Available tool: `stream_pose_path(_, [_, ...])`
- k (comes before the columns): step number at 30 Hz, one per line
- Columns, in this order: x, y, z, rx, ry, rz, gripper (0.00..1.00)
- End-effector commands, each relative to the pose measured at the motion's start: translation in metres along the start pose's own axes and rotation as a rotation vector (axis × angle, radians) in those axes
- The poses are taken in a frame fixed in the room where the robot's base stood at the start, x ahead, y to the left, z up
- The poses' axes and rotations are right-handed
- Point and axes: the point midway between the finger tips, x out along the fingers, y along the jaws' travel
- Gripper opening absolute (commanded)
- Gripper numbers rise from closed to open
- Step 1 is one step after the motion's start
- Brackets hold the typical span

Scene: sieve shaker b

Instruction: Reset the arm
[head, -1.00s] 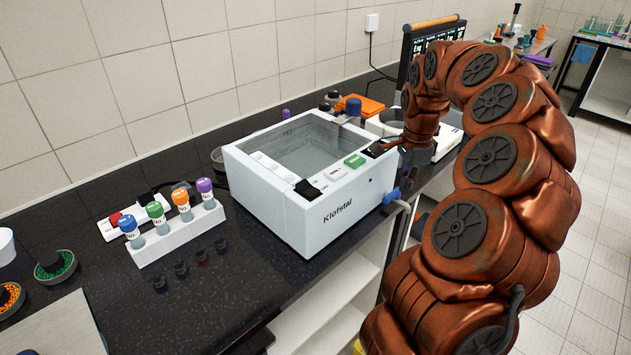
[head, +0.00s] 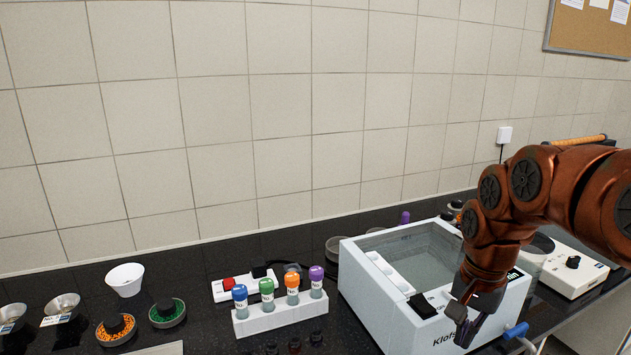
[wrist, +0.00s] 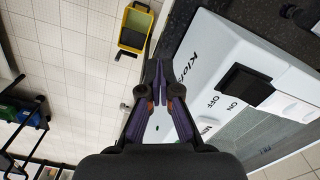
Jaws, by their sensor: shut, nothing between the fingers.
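My copper-coloured arm reaches in from the right in the head view. My gripper (head: 468,325) hangs in front of the right part of the white Klofstal water bath (head: 372,300), covering part of its front. In the wrist view my gripper (wrist: 160,68) has its two fingertips together with nothing between them. The wrist view also shows the bath's front face and its black ON/OFF switch (wrist: 244,85) just to the right of the fingers. I cannot tell whether the fingers touch the bath.
A white rack (head: 280,319) with several colour-capped tubes stands left of the bath. A power strip (head: 244,284), a white cup (head: 125,280) and small bowls are farther left. A white device (head: 575,272) stands to the right. A yellow bin (wrist: 136,27) is on the floor.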

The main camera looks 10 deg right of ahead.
Motion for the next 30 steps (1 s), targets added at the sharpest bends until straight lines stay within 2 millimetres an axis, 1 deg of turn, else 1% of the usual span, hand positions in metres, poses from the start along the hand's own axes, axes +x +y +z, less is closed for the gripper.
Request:
stream_pose_path(1, [0.002, 0.000, 0.023, -0.088, -0.003, 0.009, 0.00])
stream_pose_path(2, [0.004, 0.000, 0.035, -0.138, -0.007, 0.015, 0.00])
stream_pose_path(3, [0.007, 0.001, 0.052, -0.204, -0.016, 0.024, 0.00])
stream_pose_path(5, [0.012, 0.004, 0.074, -0.299, -0.021, 0.032, 0.00])
stream_pose_path(6, [0.017, 0.008, 0.089, -0.359, -0.030, 0.041, 0.00])
stream_pose_path(8, [0.022, 0.013, 0.110, -0.446, -0.038, 0.048, 0.00])
stream_pose_path(9, [0.028, 0.019, 0.124, -0.500, -0.047, 0.057, 0.00])
stream_pose_path(11, [0.036, 0.028, 0.144, -0.577, -0.061, 0.066, 0.00])
stream_pose_path(12, [0.041, 0.035, 0.157, -0.626, -0.071, 0.072, 0.00])
stream_pose_path(15, [0.055, 0.051, 0.182, -0.727, -0.094, 0.082, 0.00])
stream_pose_path(18, [0.065, 0.064, 0.201, -0.801, -0.109, 0.083, 0.00])
stream_pose_path(21, [0.073, 0.074, 0.212, -0.845, -0.124, 0.086, 0.00])
stream_pose_path(24, [0.077, 0.078, 0.217, -0.868, -0.129, 0.085, 0.00])
stream_pose_path(30, [0.077, 0.079, 0.218, -0.875, -0.130, 0.084, 0.00])
